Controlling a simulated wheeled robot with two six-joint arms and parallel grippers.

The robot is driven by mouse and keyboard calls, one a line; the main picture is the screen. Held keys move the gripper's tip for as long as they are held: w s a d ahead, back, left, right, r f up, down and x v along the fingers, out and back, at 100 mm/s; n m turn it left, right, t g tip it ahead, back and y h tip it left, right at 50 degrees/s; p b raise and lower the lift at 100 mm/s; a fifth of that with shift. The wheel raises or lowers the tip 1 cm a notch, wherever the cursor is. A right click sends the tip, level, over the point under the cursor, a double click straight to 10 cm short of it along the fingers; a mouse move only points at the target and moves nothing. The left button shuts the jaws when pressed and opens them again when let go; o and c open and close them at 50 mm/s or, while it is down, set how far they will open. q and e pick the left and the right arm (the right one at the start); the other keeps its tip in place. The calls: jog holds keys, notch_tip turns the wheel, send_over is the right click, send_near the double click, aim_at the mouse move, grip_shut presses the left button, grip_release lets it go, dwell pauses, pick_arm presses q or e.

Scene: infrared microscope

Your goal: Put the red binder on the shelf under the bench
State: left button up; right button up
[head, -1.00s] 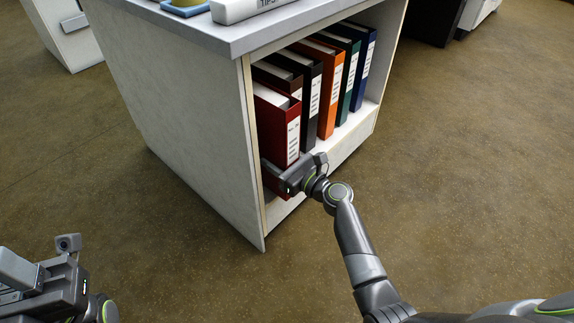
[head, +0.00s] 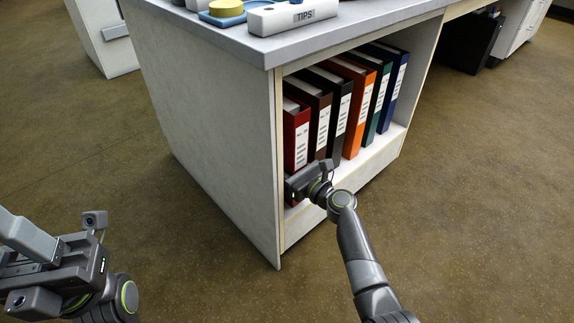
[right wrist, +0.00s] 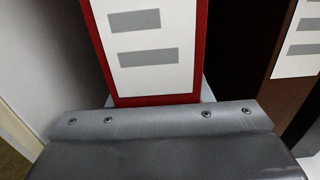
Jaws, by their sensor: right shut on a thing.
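The red binder (head: 296,138) stands upright at the left end of the row on the shelf (head: 352,157) under the bench, beside the left side panel. Its spine with a white label faces out. My right gripper (head: 297,187) is shut on the lower part of its spine. The right wrist view shows the binder's red spine (right wrist: 201,45) close up, directly ahead of the gripper (right wrist: 160,103); the fingertips are mostly hidden. My left gripper (head: 35,255) is at the lower left, away from the bench, with its jaws unclear.
Brown (head: 322,128), black (head: 341,120), orange, green and blue binders stand to the right of the red one. A white TIPS box (head: 292,16) and a blue-and-yellow round item (head: 226,10) sit on the bench top. The floor in front is clear.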

jog(key=shift+f+b, duration=0.45)
jog(key=o, duration=1.4)
jog(key=shift+c, duration=0.2)
jog(key=shift+o, duration=0.7)
jog(key=shift+f, duration=0.15)
jog(key=o, duration=0.5)
jog(key=shift+c, duration=0.2)
jog(key=shift+s+d+p, duration=0.4)
jog(key=shift+s, duration=0.05)
jog(key=p+v, duration=0.3)
jog(key=v, duration=0.5)
jog(key=shift+s+d, duration=0.25)
jog(key=shift+s, duration=0.1)
